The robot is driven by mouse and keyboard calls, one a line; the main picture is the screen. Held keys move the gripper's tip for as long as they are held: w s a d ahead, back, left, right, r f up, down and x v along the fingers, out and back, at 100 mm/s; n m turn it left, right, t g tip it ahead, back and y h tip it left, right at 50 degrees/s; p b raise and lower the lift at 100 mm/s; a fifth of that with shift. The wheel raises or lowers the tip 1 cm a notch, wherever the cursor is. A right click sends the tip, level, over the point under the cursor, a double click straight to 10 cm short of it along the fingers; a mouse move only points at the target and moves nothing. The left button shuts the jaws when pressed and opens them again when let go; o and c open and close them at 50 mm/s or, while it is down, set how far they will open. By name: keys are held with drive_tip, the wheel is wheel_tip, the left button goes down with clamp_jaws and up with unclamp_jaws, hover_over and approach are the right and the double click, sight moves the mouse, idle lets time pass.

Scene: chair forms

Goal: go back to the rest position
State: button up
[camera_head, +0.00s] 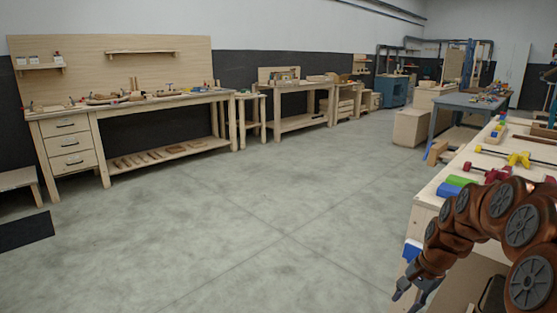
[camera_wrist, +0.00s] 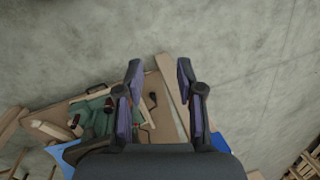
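My gripper (camera_head: 416,289) hangs at the lower right of the head view, at the end of my brown arm, in front of the near workbench (camera_head: 424,199). In the wrist view my gripper (camera_wrist: 158,85) has its two dark fingers spread apart with nothing between the tips. Below the fingers in the wrist view are a wooden board or shelf with green and wooden items (camera_wrist: 98,112) on it, and grey floor beyond.
The concrete floor (camera_head: 220,210) is wide and clear to the left. A long wooden workbench (camera_head: 150,100) with drawers stands along the far wall. A grey table (camera_head: 465,101) stands at the back right. Coloured clamps (camera_head: 515,158) lie on the near bench.

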drive_tip(key=s+a+r+n+g+p, duration=0.2)
drive_tip(key=s+a+r+n+p, duration=0.55)
drive_tip(key=s+a+r, duration=0.6)
drive_tip(key=s+r+n+h+p, duration=0.1)
drive_tip(key=s+r+n+p, duration=0.1)
drive_tip(key=s+r+p, duration=0.3)
drive_tip(key=s+a+r+n+g+h+p, duration=0.1)
drive_tip(key=s+r+p, duration=0.4)
drive_tip(key=s, duration=0.9)
drive_tip(key=shift+s+r+n, duration=0.25)
drive_tip(key=shift+r+n, duration=0.3)
drive_tip(key=shift+r, duration=0.25)
drive_tip(key=shift+a, duration=0.1)
